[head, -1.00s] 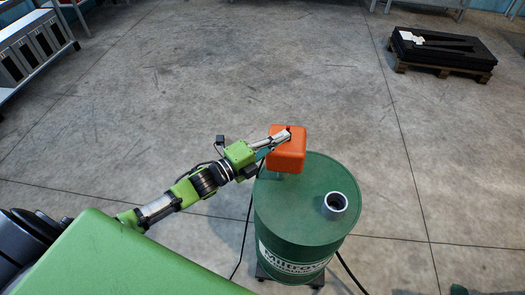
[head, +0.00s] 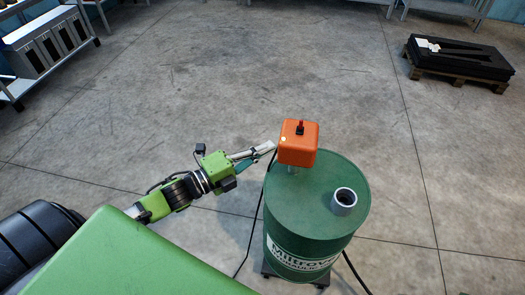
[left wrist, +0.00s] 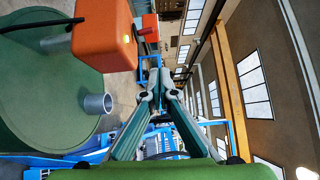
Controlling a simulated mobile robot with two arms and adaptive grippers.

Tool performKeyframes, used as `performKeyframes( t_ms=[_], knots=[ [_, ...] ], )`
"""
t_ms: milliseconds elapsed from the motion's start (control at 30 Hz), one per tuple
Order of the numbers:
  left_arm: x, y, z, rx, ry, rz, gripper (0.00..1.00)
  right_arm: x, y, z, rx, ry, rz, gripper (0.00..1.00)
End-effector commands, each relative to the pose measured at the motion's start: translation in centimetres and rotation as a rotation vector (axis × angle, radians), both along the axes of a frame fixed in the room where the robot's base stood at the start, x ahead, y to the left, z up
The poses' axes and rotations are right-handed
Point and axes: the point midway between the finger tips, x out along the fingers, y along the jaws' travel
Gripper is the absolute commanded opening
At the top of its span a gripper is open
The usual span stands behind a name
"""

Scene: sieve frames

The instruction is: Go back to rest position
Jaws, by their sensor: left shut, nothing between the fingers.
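My left gripper (head: 263,150) is shut and empty in the head view, just left of an orange box (head: 298,150) with a dark and red knob on top and a small lit spot on its side. The box stands on a short post on a green drum (head: 308,203). In the left wrist view, the shut fingers (left wrist: 152,78) point away from the camera, with the orange box (left wrist: 104,48) to their left. My right gripper is not in view.
A grey pipe stub (head: 343,200) rises from the drum top. Dark cables hang beside the drum. A wooden pallet (head: 458,80) with black parts lies far right. Metal shelving (head: 48,50) stands at the upper left. The concrete floor between is clear.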

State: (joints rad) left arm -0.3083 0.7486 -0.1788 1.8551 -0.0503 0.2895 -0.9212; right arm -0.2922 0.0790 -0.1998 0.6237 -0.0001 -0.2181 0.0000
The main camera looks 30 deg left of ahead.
Motion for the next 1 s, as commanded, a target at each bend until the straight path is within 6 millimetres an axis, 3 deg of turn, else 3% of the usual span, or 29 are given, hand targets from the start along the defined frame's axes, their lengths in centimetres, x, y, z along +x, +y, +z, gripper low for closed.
performKeyframes(
  t_ms=[200, 733, 867, 967, 1000],
  knots=[
    [-0.7, 0.4, 0.2, 0.0, -0.001, -0.001, 0.0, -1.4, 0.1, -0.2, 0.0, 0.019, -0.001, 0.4],
    [-0.6, 0.7, -0.5, -0.006, 0.014, 0.01, 0.0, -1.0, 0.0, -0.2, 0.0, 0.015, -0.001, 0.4],
    [-0.1, 2.7, -4.5, -0.056, 0.112, 0.083, 0.0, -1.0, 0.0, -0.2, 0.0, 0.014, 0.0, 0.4],
    [-0.3, 5.4, -10.5, -0.134, 0.255, 0.19, 0.0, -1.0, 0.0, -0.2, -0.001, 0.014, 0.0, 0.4],
    [-0.7, 6.5, -13.3, -0.171, 0.322, 0.241, 0.0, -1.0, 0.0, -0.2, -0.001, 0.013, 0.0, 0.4]
  ],
)
